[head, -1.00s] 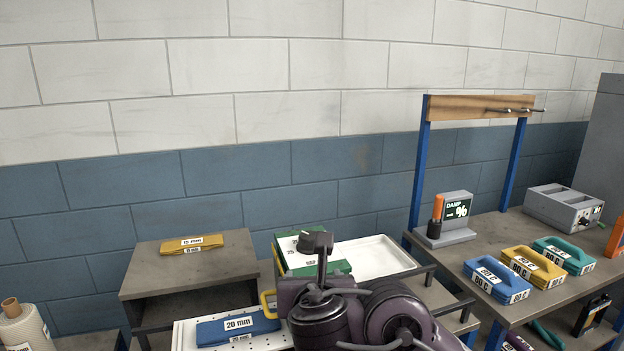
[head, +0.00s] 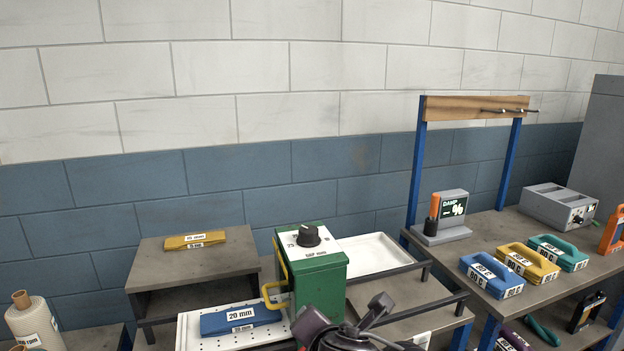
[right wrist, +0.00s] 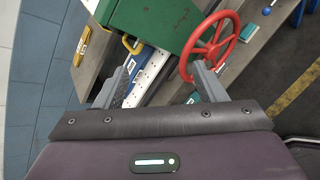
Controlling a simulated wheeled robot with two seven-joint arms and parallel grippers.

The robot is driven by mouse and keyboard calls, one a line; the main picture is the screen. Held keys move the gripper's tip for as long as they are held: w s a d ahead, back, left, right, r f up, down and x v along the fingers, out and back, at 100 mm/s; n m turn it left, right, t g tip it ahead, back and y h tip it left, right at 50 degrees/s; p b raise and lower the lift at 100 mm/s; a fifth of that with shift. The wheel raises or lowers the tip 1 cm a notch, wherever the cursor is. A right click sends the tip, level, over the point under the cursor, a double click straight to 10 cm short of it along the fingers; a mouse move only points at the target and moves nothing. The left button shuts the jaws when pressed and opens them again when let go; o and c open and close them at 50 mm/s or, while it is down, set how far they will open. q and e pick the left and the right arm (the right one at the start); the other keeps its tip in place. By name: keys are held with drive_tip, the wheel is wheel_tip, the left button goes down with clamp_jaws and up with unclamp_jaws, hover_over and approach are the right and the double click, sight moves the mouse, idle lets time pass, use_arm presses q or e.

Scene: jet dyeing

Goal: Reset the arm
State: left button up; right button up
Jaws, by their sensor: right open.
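My right gripper (right wrist: 161,67) is open in the right wrist view, with nothing between its fingers. Beyond the fingers are a green machine box (right wrist: 153,22), a red handwheel (right wrist: 209,47) and a white perforated tray (right wrist: 148,76). In the head view, part of my purple arm (head: 352,338) shows at the bottom middle, in front of the green box (head: 318,283) with its black dial. My left gripper is in neither view.
A blue 20 mm block (head: 240,319) lies on the perforated tray. A yellow block (head: 194,240) sits on the left shelf. Blue, yellow and teal handled blocks (head: 492,275) stand on the right table near a grey device (head: 558,205). A white roll (head: 35,322) is at far left.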

drive_tip(key=s+d+f+m+g+h, duration=0.1)
drive_tip(key=s+d+f+m+g, duration=0.7)
drive_tip(key=s+d+f+m, duration=1.4)
drive_tip(key=a+f+m+g, duration=0.1)
drive_tip(key=a+f+m, duration=0.1)
drive_tip(key=f, duration=1.1)
drive_tip(key=a+f+m, duration=0.2)
drive_tip(key=f, duration=1.2)
drive_tip(key=s+d+f+g, duration=0.1)
drive_tip(key=s+d+f, duration=0.2)
drive_tip(key=s+f, duration=1.5)
drive_tip(key=shift+s+d, duration=0.2)
drive_tip(key=shift+s, duration=0.35)
drive_tip(key=shift+f, duration=0.1)
drive_tip(key=shift+c, duration=0.3)
